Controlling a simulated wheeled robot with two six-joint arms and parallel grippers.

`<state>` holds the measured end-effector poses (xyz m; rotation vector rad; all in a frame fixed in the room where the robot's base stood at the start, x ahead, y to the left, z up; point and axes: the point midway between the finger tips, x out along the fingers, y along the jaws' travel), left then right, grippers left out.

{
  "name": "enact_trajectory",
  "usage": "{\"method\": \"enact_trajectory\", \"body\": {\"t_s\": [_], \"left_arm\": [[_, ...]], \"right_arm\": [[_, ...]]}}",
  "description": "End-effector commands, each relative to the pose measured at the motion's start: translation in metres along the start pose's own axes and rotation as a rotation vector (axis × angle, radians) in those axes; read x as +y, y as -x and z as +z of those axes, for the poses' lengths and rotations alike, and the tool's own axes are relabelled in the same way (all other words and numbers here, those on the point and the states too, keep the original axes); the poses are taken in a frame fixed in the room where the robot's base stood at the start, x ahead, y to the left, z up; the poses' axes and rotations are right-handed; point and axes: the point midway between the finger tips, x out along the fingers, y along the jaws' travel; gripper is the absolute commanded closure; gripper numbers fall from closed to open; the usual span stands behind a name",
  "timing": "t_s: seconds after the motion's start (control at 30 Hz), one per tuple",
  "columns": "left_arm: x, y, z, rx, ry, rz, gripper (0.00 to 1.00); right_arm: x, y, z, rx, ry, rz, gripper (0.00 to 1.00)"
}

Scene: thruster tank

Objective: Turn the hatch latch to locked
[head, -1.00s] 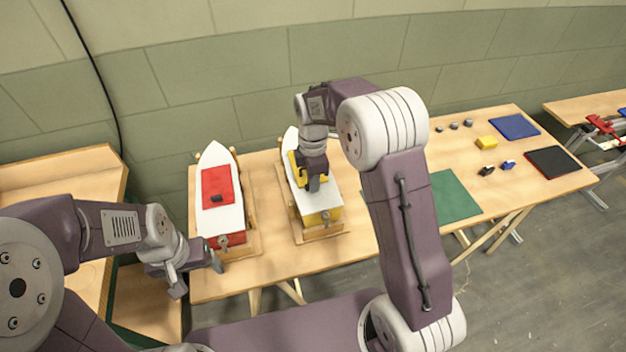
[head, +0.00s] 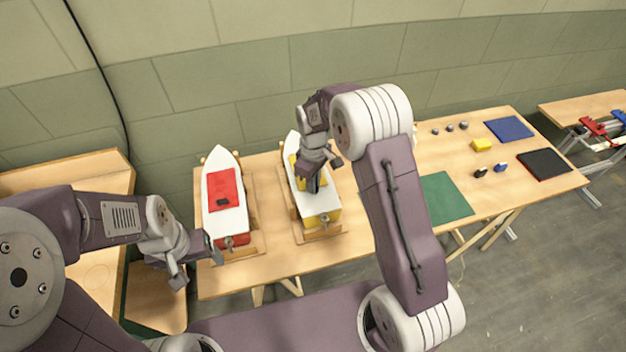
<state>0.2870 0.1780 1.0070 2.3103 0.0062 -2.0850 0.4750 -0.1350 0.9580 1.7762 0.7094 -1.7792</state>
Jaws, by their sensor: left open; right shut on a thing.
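A white and yellow boat (head: 325,205) sits in a wooden cradle on the table, with a yellow hatch (head: 294,172) on its deck. My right gripper (head: 313,187) is down on this hatch, shut on what appears to be its latch, which the fingers hide. I cannot see the latch's angle. A white and red boat (head: 236,225) stands to the left, with a red hatch (head: 214,189) and a small dark latch (head: 221,202) on it. My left gripper (head: 200,263) is open and empty, near the table's front left edge, beside the red boat's stern.
A green mat (head: 445,198), blue mat (head: 509,129) and dark mat (head: 546,163) lie on the table's right side. A yellow block (head: 482,145) and several small parts lie near them. The table front between the boats is clear.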

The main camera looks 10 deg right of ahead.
Motion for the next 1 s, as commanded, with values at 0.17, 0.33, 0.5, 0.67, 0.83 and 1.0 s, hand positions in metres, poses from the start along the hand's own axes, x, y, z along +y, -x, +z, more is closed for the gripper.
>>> {"method": "enact_trajectory", "body": {"t_s": [0.17, 0.33, 0.5, 0.67, 0.83, 1.0], "left_arm": [[0.000, 0.011, -0.001, 0.000, 0.000, 0.000, 0.24], [0.000, 0.017, -0.002, 0.000, 0.000, 0.000, 0.24], [0.000, 0.022, -0.002, 0.000, 0.000, 0.000, 0.24], [0.001, 0.025, -0.003, 0.000, 0.000, 0.000, 0.24], [0.001, 0.027, -0.003, 0.000, 0.000, 0.000, 0.24], [0.001, 0.028, -0.003, 0.000, 0.000, 0.000, 0.24]], "right_arm": [[0.002, 0.004, -0.001, 0.004, -0.166, 0.003, 1.00], [0.004, 0.003, -0.001, 0.004, -0.323, 0.002, 1.00], [0.005, 0.003, -0.001, 0.005, -0.463, 0.002, 1.00], [0.006, 0.003, 0.000, 0.007, -0.570, 0.003, 1.00], [0.006, 0.002, 0.000, 0.006, -0.652, 0.002, 1.00], [0.006, 0.002, 0.000, 0.006, -0.701, 0.002, 1.00]]}}
